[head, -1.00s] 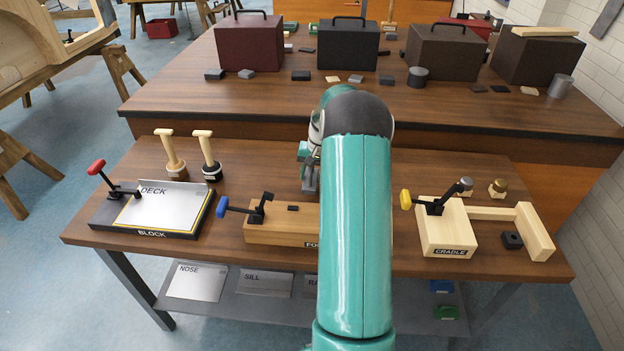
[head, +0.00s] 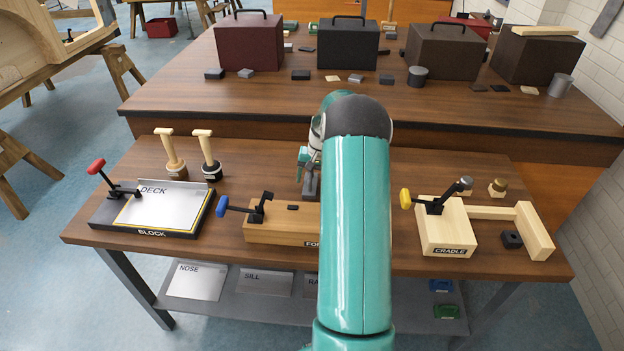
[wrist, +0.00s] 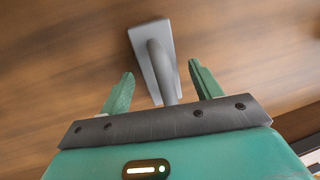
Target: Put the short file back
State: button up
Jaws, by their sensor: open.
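A grey tool (wrist: 163,31) with a flat, narrow base and a curved handle lies on the brown wooden bench in the wrist view; it looks like the short file, but no label shows. My gripper (wrist: 160,71) is open, with one green finger on each side of the handle and a gap on both sides. In the head view my gripper (head: 303,162) is low over the front bench, behind the wooden block fixture, with a grey part of the tool (head: 310,187) just below it. My arm hides much of this area.
The front bench (head: 265,165) holds the deck fixture (head: 165,208) and two wooden-handled tools (head: 207,155) on the left. The block with a blue-handled clamp (head: 280,228) is in front of my gripper. The cradle (head: 445,230) is on the right. Cases (head: 348,50) stand on the back bench.

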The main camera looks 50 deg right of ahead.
notch_tip(320, 180, up, 12)
jog(key=s+d, duration=0.1)
jog(key=s, duration=0.1)
jog(key=s+a+r+n+h, duration=0.1)
jog(key=a+r+n, duration=0.1)
jog(key=a+r, duration=0.45)
jog(key=a+r+n+t, duration=0.1)
jog(key=a+r, duration=0.2)
jog(key=a, duration=0.7)
jog(key=s+a+r+n+h, duration=0.1)
jog(key=a+r+n, duration=0.1)
jog(key=a+r, duration=0.45)
jog(key=s+a+f+n+t, duration=0.1)
jog(key=s+a+n+t, duration=0.2)
jog(key=s+a, duration=1.4)
jog(key=a+n, duration=0.2)
jog(key=a, duration=0.2)
jog(key=shift+s+f+y, duration=0.25)
jog(key=shift+y, duration=0.15)
jog(key=shift+o, duration=0.3)
